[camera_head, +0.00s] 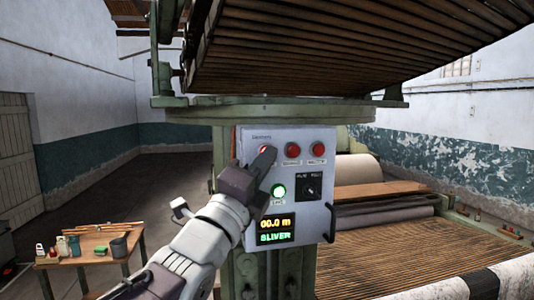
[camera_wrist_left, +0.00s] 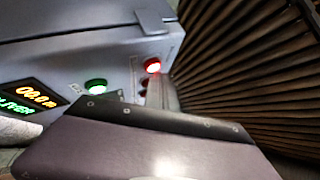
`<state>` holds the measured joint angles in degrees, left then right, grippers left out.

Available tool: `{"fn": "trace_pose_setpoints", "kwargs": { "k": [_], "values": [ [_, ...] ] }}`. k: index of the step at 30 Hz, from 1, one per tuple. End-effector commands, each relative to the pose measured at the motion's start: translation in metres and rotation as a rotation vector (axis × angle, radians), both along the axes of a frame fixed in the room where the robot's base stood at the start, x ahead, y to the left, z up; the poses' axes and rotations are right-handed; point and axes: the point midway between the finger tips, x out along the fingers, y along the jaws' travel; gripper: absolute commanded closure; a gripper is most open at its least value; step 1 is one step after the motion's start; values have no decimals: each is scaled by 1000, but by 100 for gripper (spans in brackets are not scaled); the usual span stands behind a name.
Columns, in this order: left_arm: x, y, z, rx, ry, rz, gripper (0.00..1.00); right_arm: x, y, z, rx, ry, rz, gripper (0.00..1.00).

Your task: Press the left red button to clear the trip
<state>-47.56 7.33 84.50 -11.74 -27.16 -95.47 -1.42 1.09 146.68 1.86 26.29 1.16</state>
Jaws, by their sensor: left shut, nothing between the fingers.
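A grey control box (camera_head: 300,215) carries a row of three red buttons along its top. The left red button (camera_head: 263,149) is mostly covered by my left gripper (camera_head: 266,157) in the head view. In the left wrist view a lit red button (camera_wrist_left: 153,66) shows just beyond the gripper's fingers (camera_wrist_left: 160,92). My left gripper is shut and empty, its tips right at the left button. I cannot tell whether they touch it. The middle red button (camera_head: 292,150) and right red button (camera_head: 319,149) are uncovered. My right gripper is not in view.
Below are a lit green button (camera_head: 279,191), a black selector switch (camera_head: 309,187) and a display (camera_head: 274,229) reading "00.0 m" and "SLIVER". A slatted lattice (camera_head: 350,40) overhangs the box. A wooden table (camera_head: 85,257) with small items stands at lower left.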

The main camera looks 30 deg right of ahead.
Motion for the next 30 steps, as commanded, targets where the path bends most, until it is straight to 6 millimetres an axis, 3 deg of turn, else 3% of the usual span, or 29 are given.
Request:
{"fn": "trace_pose_setpoints", "kwargs": {
  "k": [30],
  "values": [
    [12, -2, 0, 0, 1, 1, 100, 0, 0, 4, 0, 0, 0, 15]
  ]
}}
